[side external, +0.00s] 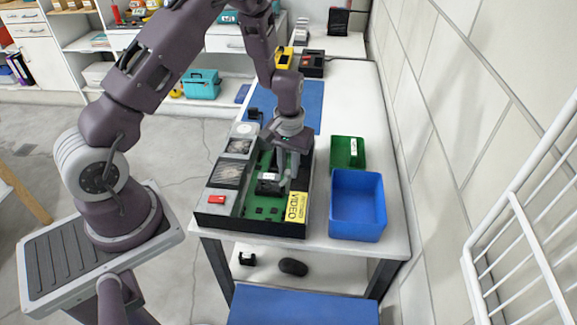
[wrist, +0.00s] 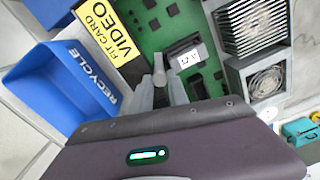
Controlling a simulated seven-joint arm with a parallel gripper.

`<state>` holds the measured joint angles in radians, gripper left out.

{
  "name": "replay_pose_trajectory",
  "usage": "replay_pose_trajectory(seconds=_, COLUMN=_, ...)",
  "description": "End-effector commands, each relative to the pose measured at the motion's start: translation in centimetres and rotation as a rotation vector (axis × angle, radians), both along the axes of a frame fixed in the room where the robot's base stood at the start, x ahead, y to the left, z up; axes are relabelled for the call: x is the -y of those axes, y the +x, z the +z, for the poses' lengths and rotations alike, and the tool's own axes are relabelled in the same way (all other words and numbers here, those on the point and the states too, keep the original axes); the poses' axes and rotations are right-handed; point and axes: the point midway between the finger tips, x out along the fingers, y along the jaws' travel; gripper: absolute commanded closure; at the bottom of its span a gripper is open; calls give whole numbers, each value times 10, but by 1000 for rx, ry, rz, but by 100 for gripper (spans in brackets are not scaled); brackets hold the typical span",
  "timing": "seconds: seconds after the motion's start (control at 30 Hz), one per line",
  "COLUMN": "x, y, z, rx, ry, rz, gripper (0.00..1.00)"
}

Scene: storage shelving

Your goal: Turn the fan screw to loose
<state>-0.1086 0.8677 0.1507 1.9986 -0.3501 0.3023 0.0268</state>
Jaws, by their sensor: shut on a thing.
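A dark block with a white label, seemingly the fan (side external: 268,187), sits on the green circuit board inside the black case. It also shows in the wrist view (wrist: 187,58), where the label reads like "12V". My gripper (side external: 286,177) points down at the board, just right of this block. In the wrist view my gripper (wrist: 162,90) is shut on a grey rounded post, seemingly the fan screw (wrist: 158,68), beside the block. The screw's lower part is hidden, and the side view does not show it clearly.
A yellow VIDEO card box (side external: 297,207) stands at the case's right edge. A blue bin (side external: 357,215), marked RECYCLE in the wrist view, and a green bin (side external: 347,153) stand right of the case. Grilled units (side external: 228,174) line its left side. A tiled wall rises at right.

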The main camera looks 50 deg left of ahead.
Motion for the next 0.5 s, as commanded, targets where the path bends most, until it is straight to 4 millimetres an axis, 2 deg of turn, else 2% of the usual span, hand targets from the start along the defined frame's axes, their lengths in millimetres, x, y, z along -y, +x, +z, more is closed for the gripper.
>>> replay_pose_trajectory(seconds=0.2, x=0, y=0, z=1, rx=0, ry=0, rz=175, gripper=100)
replay_pose_trajectory(seconds=0.5, x=0, y=0, z=1, rx=2, ry=0, rz=347, gripper=100)
